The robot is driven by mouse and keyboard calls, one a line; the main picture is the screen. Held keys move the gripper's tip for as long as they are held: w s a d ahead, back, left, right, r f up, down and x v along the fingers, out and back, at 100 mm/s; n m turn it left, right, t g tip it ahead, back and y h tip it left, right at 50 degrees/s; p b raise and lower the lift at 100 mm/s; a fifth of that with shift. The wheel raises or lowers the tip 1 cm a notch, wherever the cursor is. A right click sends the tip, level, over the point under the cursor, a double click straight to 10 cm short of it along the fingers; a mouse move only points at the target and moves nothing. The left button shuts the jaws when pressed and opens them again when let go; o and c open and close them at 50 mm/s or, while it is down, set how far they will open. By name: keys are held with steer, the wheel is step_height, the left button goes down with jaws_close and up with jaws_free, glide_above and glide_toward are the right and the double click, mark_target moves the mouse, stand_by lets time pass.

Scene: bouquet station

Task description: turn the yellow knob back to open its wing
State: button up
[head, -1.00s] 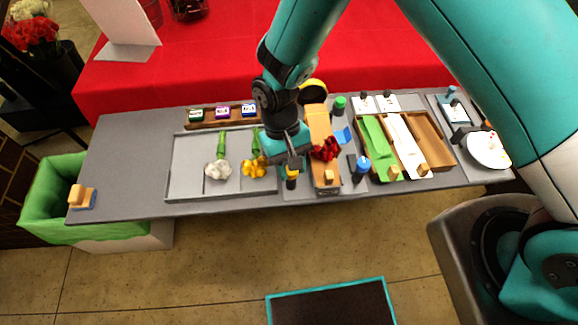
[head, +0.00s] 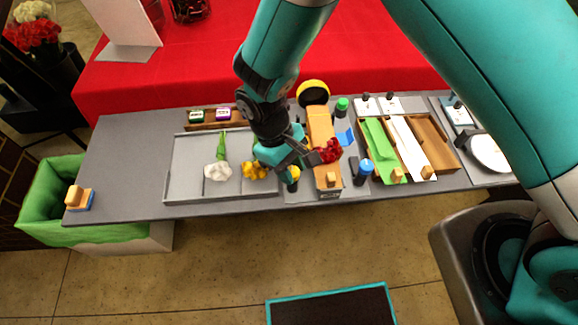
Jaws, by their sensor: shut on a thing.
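The yellow knob (head: 295,173) shows as a yellow cap on a dark post, at the left of the wrapping station, near the table's front edge. My gripper (head: 294,167) is over it, tilted, and shut on the knob; its fingers partly hide the cap. An orange-brown wing or board (head: 320,122) lies to the right of the knob, with a red flower (head: 328,151) on it beside my gripper. The exact turn of the knob cannot be read.
A blue-capped knob (head: 365,166) and a green-capped knob (head: 342,104) stand to the right. A grey tray (head: 183,180) at left holds a white flower (head: 217,171) and a yellow flower (head: 254,170). A yellow-rimmed black disc (head: 313,93) stands behind.

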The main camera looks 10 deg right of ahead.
steer(key=shift+w+a, duration=0.1)
steer(key=o, duration=0.9)
steer(key=b+v, duration=0.3)
steer(key=v, duration=1.4)
steer(key=shift+r, duration=0.3)
steer(key=s+d+r+t+y, duration=0.1)
steer(key=s+d+r+y, duration=0.35)
steer(key=d+r, duration=0.45)
steer(key=s+d+y, duration=0.1)
steer(key=s, duration=0.2)
steer(key=s+d+m+t+y, duration=0.1)
steer(key=s+d, duration=0.1)
steer(key=s, duration=0.2)
steer(key=s+d+t+y, duration=0.1)
steer(key=s+d, duration=0.1)
steer(key=s, duration=0.2)
steer(key=shift+s+d+r+m, duration=0.2)
steer(key=shift+r+m, duration=0.1)
steer(key=shift+m, duration=0.1)
